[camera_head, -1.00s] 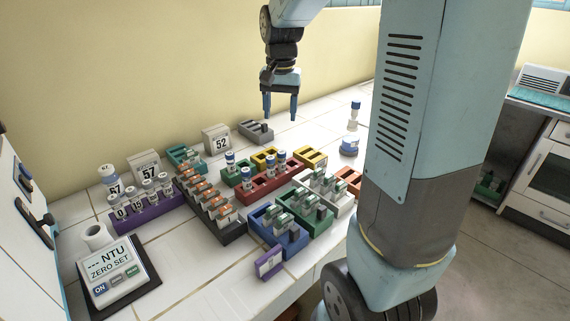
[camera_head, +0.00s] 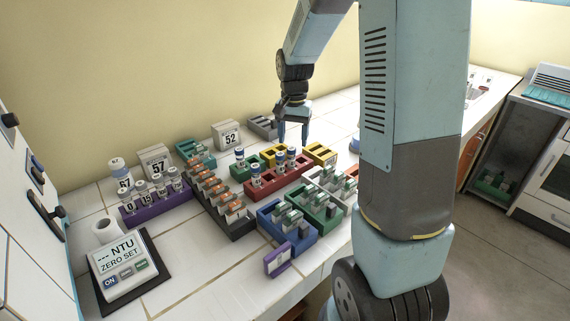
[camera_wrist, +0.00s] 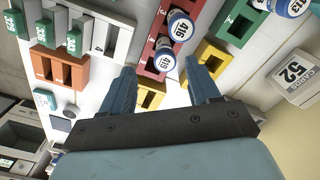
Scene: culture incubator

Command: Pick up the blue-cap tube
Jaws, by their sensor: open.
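Several blue-cap tubes stand upright in the racks. In the red rack (camera_head: 262,186), one stands at the near end (camera_head: 255,174) and two side by side at the far end (camera_head: 286,158). Another stands in the green rack (camera_head: 240,153). In the wrist view two blue-ringed tube tops, marked 416 (camera_wrist: 180,25) and 419 (camera_wrist: 165,57), show in the red rack (camera_wrist: 150,60), and another at the top right (camera_wrist: 290,6). My gripper (camera_head: 293,137) is open and empty, above the far end of the racks. Its fingers (camera_wrist: 160,72) straddle the area beside tube 419, apart from it.
Yellow racks (camera_head: 320,153) lie near my fingers. An orange-tube rack (camera_head: 230,225), blue rack (camera_head: 285,240) and purple rack (camera_head: 155,208) stand nearer. Signs 57 (camera_head: 156,161) and 52 (camera_head: 228,135) stand by the wall. An NTU meter (camera_head: 122,262) is at left.

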